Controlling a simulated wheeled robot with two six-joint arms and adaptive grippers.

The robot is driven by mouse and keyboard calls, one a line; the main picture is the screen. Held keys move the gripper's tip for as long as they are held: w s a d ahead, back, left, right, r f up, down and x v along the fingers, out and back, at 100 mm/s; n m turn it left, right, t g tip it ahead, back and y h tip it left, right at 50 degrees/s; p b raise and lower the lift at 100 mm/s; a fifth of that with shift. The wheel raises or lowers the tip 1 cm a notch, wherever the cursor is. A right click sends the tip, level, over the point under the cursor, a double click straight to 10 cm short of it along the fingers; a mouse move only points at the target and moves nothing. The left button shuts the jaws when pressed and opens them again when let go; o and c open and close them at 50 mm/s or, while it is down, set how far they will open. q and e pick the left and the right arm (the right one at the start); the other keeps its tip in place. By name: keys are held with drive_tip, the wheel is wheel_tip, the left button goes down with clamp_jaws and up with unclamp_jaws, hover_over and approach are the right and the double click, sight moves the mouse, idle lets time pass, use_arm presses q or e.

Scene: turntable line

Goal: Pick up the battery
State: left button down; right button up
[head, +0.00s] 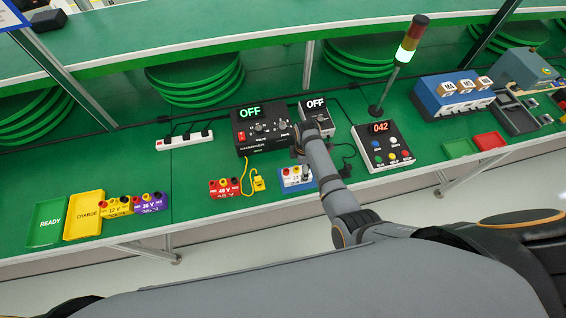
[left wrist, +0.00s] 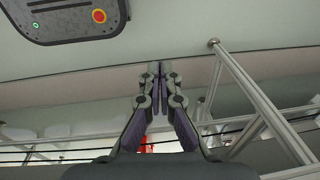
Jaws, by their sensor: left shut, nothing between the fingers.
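Several batteries stand on the green bench: a yellow 12 V one (head: 116,206), a purple 36 V one (head: 150,203), a red 48 V one (head: 224,188) and a blue-and-white one (head: 291,180). My right arm reaches over the bench. Its gripper (head: 301,154) is small and dark, just behind the blue-and-white battery; whether it touches it or is open I cannot tell. My left gripper (left wrist: 155,72) shows in the left wrist view, shut and empty, away from the bench top. No battery is clear in that view.
A charger unit (head: 259,139) reading OFF and a smaller OFF box (head: 315,115) stand behind the batteries. A yellow CHARGE tray (head: 84,222) and green READY tray (head: 47,231) lie left. A button box (head: 382,155) and signal tower (head: 406,55) stand right.

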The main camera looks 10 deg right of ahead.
sight(297, 171)
drive_tip(key=shift+w+a+r+n, duration=0.4)
drive_tip(key=shift+a+r+n, duration=0.05)
drive_tip(key=shift+r+n, duration=0.1)
wheel_tip(297, 171, down, 2)
drive_tip(key=shift+s+d+f+b, duration=0.15)
drive_tip(key=shift+f+b, duration=0.1)
drive_tip(key=shift+b, duration=0.45)
wheel_tip(297, 171, down, 3)
drive_tip(key=b, duration=0.3)
drive_tip(key=shift+f, duration=0.1)
drive_tip(key=f+b, duration=0.1)
drive_tip(key=b, duration=0.1)
drive_tip(key=f+b, duration=0.2)
drive_tip(key=b, duration=0.1)
drive_tip(key=w+f+b, duration=0.1)
drive_tip(key=f+b, duration=0.1)
drive_tip(key=shift+a, duration=0.25)
drive_tip(key=shift+r, duration=0.1)
drive_tip(key=shift+s, duration=0.1)
drive_tip(key=shift+c, duration=1)
use_arm(q)
wheel_tip(297, 171, down, 11)
drive_tip(key=s, duration=0.1)
drive_tip(key=shift+s+d, duration=0.25)
drive_tip(key=shift+d, duration=0.15)
use_arm(e)
clamp_jaws()
